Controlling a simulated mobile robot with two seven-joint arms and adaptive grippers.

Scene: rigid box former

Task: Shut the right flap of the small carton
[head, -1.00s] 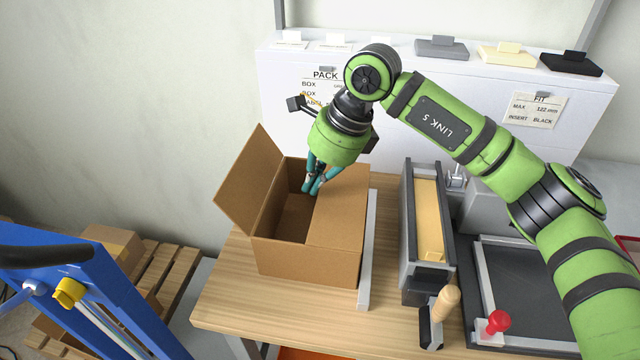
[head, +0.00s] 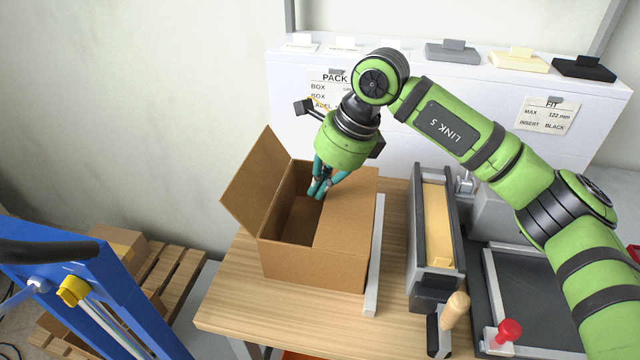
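The small carton (head: 310,263) is an open brown box on the wooden table. Its left flap (head: 255,178) stands up and leans outward. Its right flap (head: 348,215) lies folded over the right part of the opening, looking about level. The left part of the opening shows the dark inside. My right gripper (head: 318,192) points down at the flap's inner edge, over the opening. Its teal fingers are close together, with nothing seen between them. Whether they touch the flap is not clear. My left gripper is out of view.
A pale rail (head: 374,262) stands along the carton's right side. Right of it are a grey fixture (head: 417,240) with a yellow insert, a wooden handle (head: 455,309) and a red knob (head: 510,330). A white cabinet (head: 480,90) is behind. The table front (head: 290,315) is bare.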

